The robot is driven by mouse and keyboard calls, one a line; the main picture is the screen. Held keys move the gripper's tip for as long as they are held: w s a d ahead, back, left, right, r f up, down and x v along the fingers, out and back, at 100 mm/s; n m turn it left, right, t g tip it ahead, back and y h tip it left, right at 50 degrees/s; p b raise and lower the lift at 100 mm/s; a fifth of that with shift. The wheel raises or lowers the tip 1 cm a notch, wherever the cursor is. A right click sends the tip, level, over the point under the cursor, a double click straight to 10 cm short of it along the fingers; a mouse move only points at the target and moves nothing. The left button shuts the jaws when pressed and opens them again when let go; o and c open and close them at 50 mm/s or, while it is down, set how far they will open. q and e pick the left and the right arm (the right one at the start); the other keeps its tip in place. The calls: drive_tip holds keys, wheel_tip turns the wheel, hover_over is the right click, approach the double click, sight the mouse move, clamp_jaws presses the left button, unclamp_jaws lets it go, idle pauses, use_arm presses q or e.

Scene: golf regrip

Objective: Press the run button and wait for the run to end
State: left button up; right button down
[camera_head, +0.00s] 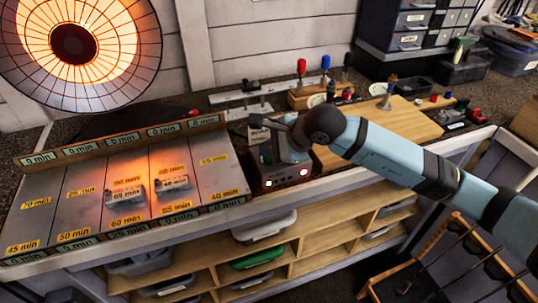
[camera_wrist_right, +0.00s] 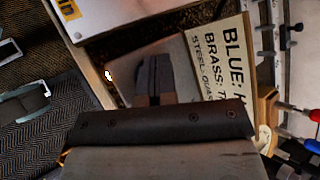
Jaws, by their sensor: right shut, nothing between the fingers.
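A dark control box (camera_head: 286,178) with two lit round spots on its front stands at the bench's front edge, right of the timed lanes. I cannot tell which spot is the run button. My right gripper (camera_head: 258,122) is over the box, and my wrist hides much of the box top. In the right wrist view the fingers (camera_wrist_right: 153,78) are together and empty, over a grey surface. A small bright spot (camera_wrist_right: 108,75) shows left of them; contact with a button cannot be made out. My left gripper is not in view.
A glowing round heater lamp (camera_head: 75,45) hangs over a lane board (camera_head: 40,205) with minute labels; two small grey items (camera_head: 173,183) lie on it. A lettered sign (camera_wrist_right: 222,70) is beside the fingers. Coloured-handled tools (camera_head: 302,68) and a wooden board (camera_head: 415,120) are behind and right.

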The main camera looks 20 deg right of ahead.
sight(269, 158)
drive_tip(key=shift+r, duration=0.9)
drive_tip(key=shift+r+p, duration=0.1)
drive_tip(key=shift+p, duration=0.2)
drive_tip(key=shift+r+p, duration=0.9)
drive_tip(key=shift+r, duration=1.5)
